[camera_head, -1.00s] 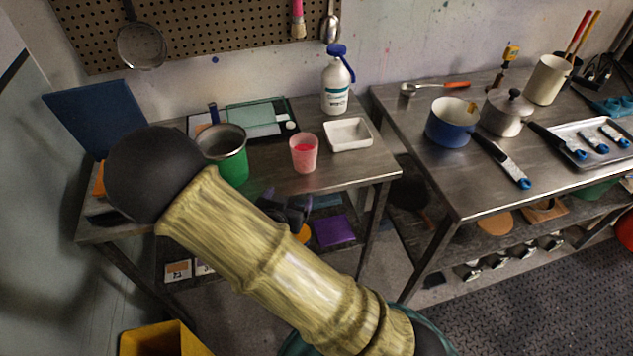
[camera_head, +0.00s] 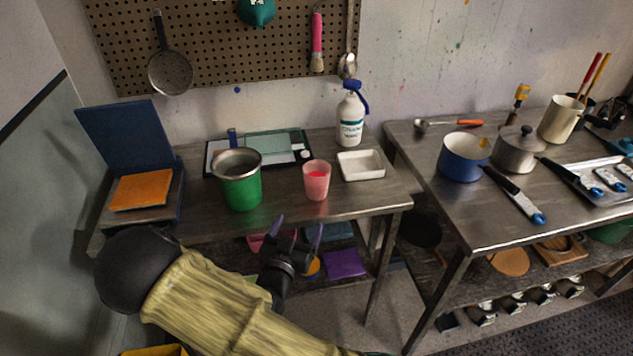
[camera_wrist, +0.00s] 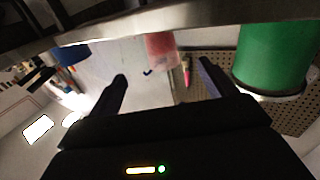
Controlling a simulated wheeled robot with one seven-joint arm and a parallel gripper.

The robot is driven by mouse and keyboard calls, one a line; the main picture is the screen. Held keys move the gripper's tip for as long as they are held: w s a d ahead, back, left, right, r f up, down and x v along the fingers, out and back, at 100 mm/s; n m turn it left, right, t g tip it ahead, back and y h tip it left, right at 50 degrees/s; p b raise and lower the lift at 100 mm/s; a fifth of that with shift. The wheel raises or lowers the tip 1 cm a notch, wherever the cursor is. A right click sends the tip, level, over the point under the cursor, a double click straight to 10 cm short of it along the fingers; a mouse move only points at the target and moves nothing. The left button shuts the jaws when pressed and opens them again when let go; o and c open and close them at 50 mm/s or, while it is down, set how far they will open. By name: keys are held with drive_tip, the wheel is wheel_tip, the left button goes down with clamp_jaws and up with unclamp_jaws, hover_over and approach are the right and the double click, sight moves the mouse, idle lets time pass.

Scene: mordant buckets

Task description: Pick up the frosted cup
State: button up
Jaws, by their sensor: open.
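The frosted cup (camera_head: 316,180) is translucent pink with red inside and stands upright near the front edge of the left steel table (camera_head: 275,208). In the wrist view the cup (camera_wrist: 161,50) appears upside down beyond the fingers, between them and a little above. My gripper (camera_head: 295,232) is open and empty, in front of the table edge and below and left of the cup. Its two fingers also show in the wrist view (camera_wrist: 163,84). It is apart from the cup.
A green metal pot (camera_head: 240,182) stands left of the cup. A white dish (camera_head: 361,165) and a white bottle (camera_head: 351,118) stand to its right and behind. An orange pad (camera_head: 141,190) lies at the left. A second table (camera_head: 480,232) holds a blue pot (camera_head: 463,157).

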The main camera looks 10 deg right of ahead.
sight(314, 190)
drive_tip(key=p+x, duration=0.1)
drive_tip(key=x, duration=0.7)
drive_tip(key=shift+w+d+r, duration=0.1)
drive_tip(key=shift+w, duration=0.2)
drive_tip(key=shift+d, duration=0.1)
drive_tip(key=shift+d, duration=0.1)
drive_tip(key=shift+w+d+r+p, duration=0.1)
drive_tip(key=shift+w+d+p, duration=0.05)
drive_tip(key=shift+w+p, duration=0.2)
drive_tip(key=x, duration=0.2)
drive_tip(key=p+x, duration=0.1)
drive_tip(key=x, duration=0.1)
drive_tip(key=shift+s+r, duration=0.1)
drive_tip(key=shift+r, duration=0.1)
drive_tip(key=shift+w+d+f, duration=0.1)
drive_tip(key=shift+w+d, duration=0.1)
drive_tip(key=shift+w, duration=0.3)
drive_tip(key=shift+s, duration=0.1)
drive_tip(key=shift+s+a, duration=0.1)
drive_tip(key=shift+a, duration=0.05)
drive_tip(key=shift+c, duration=0.2)
drive_tip(key=c, duration=1.1)
